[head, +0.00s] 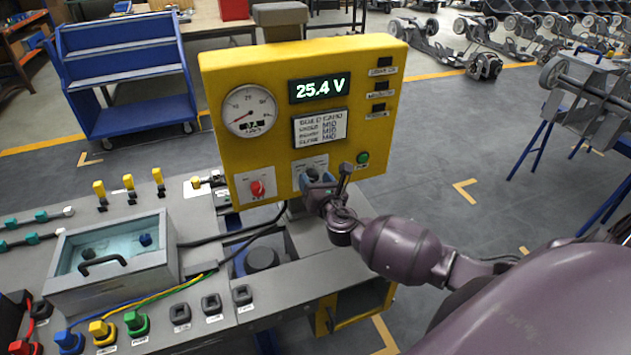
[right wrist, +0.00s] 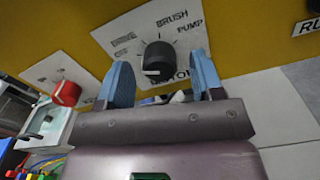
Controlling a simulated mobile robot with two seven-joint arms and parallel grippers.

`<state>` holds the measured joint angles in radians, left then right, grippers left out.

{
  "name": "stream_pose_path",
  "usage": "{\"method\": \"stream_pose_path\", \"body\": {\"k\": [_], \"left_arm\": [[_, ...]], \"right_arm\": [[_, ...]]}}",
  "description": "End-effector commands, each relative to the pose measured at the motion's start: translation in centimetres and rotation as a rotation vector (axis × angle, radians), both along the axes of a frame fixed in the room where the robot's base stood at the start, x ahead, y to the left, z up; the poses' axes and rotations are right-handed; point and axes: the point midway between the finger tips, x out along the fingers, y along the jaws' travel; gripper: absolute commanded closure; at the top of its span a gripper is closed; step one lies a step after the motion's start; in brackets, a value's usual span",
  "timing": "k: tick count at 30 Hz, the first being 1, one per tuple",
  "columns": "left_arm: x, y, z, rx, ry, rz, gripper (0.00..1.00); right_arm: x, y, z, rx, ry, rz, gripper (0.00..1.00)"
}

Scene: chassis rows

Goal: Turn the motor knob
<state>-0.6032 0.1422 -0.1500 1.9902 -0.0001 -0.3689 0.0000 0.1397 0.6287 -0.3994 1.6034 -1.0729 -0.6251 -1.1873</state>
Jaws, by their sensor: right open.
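The motor knob (right wrist: 158,60) is a black round knob with a white mark on its lower edge. It sits on a white plate (right wrist: 130,38) lettered BRUSH and PUMP; lettering below it is partly hidden. The plate is on the yellow panel (head: 225,75). My right gripper (head: 320,186) is at the panel's lower part, in front of this plate. In the right wrist view its two blue fingers (right wrist: 158,70) are open, one on each side of the knob, with visible gaps. I cannot tell how deep they reach. My left gripper is not in view.
A red knob (head: 257,188) on its own plate is left of the motor knob. A green button (head: 363,157) is to the right. The panel has a gauge (head: 249,110) and a display (head: 319,88) reading 25.4 V.

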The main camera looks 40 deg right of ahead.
Motion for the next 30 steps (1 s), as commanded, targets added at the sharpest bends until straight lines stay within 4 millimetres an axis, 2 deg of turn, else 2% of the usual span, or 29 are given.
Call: {"method": "stream_pose_path", "body": {"k": [8,11,18,30], "left_arm": [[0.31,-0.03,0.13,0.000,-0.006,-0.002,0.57],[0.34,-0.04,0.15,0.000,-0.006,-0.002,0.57],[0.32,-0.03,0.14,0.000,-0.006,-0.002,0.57],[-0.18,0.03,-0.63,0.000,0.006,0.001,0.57]], "right_arm": [[0.13,-0.01,-0.01,0.001,0.000,0.000,0.39],[0.12,-0.01,-0.01,0.001,0.000,0.000,0.51],[0.12,-0.02,0.00,0.001,0.000,0.000,0.88],[0.11,-0.01,-0.14,0.083,-0.020,-0.001,0.88]]}}
